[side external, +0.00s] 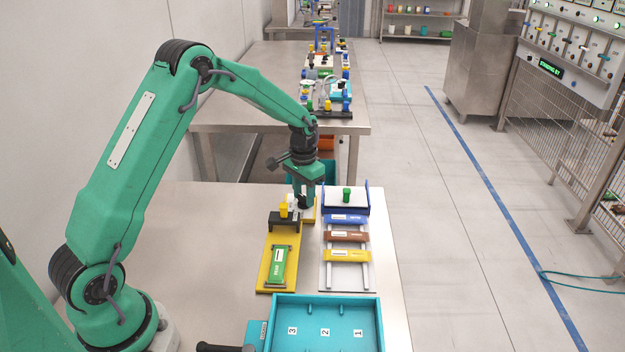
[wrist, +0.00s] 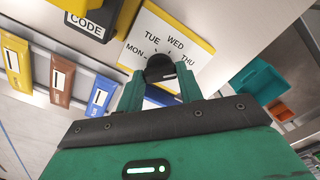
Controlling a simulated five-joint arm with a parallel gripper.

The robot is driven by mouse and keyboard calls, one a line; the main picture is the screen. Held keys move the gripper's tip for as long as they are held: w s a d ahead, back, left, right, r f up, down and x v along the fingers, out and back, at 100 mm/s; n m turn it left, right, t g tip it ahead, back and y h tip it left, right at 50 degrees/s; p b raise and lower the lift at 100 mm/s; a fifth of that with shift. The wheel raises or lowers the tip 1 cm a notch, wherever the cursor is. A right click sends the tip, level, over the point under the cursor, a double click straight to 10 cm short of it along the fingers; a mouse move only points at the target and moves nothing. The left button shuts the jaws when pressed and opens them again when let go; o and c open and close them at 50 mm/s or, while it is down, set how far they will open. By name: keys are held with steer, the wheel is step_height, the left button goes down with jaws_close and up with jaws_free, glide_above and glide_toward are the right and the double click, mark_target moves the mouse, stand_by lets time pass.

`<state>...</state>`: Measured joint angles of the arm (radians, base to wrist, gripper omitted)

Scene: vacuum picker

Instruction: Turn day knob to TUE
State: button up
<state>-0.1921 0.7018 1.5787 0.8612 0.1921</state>
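The day knob (wrist: 159,67) is a round black knob on a white plate with a yellow border (wrist: 196,38). MON, TUE, WED and THU are printed in an arc around it, with short tick marks. A small white mark shows on the knob's lower right part; I cannot tell for sure which day it points at. My gripper (wrist: 160,80) has its two green fingers apart, one on each side of the knob. I cannot tell whether they touch it. In the side external view my gripper (side external: 305,203) points down at the plate and hides the knob.
A black CODE block (wrist: 88,25) with a yellow piece stands beside the plate. Blue (side external: 345,219), brown (side external: 345,236) and yellow labelled bars lie on a rack to the right. A teal tray (side external: 370,312) with numbered places is at the front. Bare table lies left.

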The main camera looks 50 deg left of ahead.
steer(key=shift+n, duration=0.3)
steer(key=n, duration=0.3)
steer(key=shift+n, duration=0.4)
steer(key=n, duration=0.4)
steer(key=shift+n, duration=0.3)
steer(key=n, duration=0.4)
steer(key=shift+n, duration=0.3)
steer(key=shift+r+n, duration=0.1)
steer(key=shift+n, duration=2.1)
steer(key=o, duration=1)
